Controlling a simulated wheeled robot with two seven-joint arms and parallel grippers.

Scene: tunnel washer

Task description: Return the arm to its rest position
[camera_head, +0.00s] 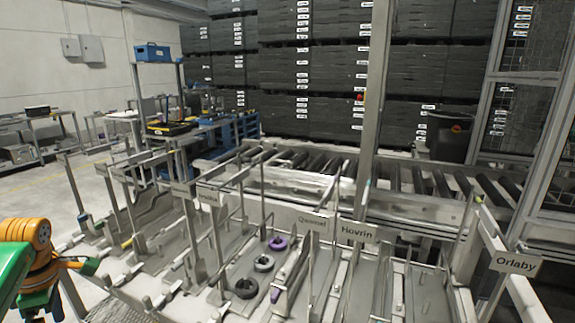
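My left arm (25,245), green and orange, comes in at the lower left edge. Its gripper (72,285) is partly in view beside the left end of the metal lanes, over the floor side. I see no object in it, but its finger gap is not clear. My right arm and gripper are not in view.
Metal sorting lanes with upright posts fill the front. One lane holds a purple ring (278,243), a grey ring (263,263) and a dark ring (245,288). Signs read "Hovrin" (357,232) and "Orlaby" (516,264). A roller conveyor (420,208) runs behind. Open floor lies left.

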